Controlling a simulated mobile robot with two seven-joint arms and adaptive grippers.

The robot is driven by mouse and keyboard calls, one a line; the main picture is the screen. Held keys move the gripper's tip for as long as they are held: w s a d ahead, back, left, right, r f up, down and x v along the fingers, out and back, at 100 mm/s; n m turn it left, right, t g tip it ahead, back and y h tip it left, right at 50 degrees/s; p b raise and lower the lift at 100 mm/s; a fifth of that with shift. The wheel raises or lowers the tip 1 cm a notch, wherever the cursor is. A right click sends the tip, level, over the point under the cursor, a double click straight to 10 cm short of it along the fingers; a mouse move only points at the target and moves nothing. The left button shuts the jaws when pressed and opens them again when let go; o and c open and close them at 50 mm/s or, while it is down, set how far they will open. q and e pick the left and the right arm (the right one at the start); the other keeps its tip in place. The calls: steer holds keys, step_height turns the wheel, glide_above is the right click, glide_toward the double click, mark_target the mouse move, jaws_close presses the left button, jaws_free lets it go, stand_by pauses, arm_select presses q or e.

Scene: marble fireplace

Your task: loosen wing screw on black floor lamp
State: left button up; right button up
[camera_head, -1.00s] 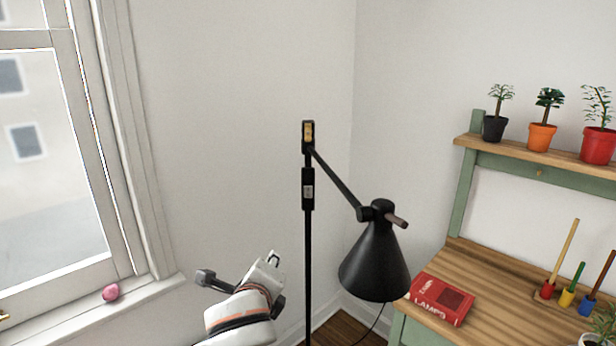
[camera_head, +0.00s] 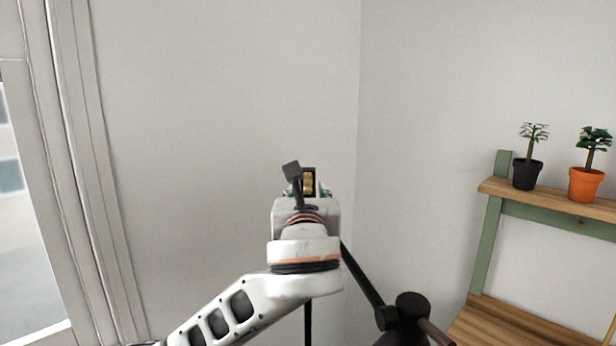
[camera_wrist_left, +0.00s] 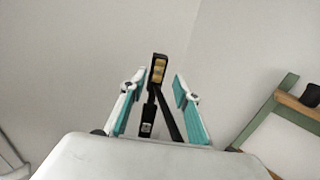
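The black floor lamp (camera_head: 362,275) stands in front of the wall corner, with its shade cut off at the bottom of the head view. The brass wing screw (camera_head: 309,181) sits in the black bracket at the top of the pole. It also shows in the left wrist view (camera_wrist_left: 158,70), straight ahead. My left gripper (camera_wrist_left: 158,84) is open, with one teal-padded finger on each side of the lamp's top. Gaps show between both fingers and the bracket. In the head view my left wrist hides much of the upper pole. My right gripper is in neither view.
A green and wooden shelf (camera_head: 487,240) stands at the right, with a black pot (camera_head: 526,174) and an orange pot (camera_head: 586,184) on its upper board. A window (camera_head: 30,230) is at the left. The wall behind the lamp is bare.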

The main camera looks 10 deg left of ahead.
mark_target(308, 179)
arm_select(q)
steer(key=w, duration=0.2)
steer(key=shift+w+a+r, duration=0.25)
steer(key=shift+w+a, duration=0.05)
steer(key=shift+a, duration=0.05)
steer(key=w, duration=0.1)
steer(key=w+p, duration=0.1)
steer(key=w, duration=0.1)
steer(key=shift+w+a+f, duration=0.15)
steer(key=shift+w+a, duration=0.05)
steer(key=shift+a, duration=0.15)
steer(key=shift+w, duration=0.4)
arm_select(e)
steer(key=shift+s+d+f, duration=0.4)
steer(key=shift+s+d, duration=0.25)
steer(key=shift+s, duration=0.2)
arm_select(q)
steer(key=shift+c, duration=0.3)
jaws_close()
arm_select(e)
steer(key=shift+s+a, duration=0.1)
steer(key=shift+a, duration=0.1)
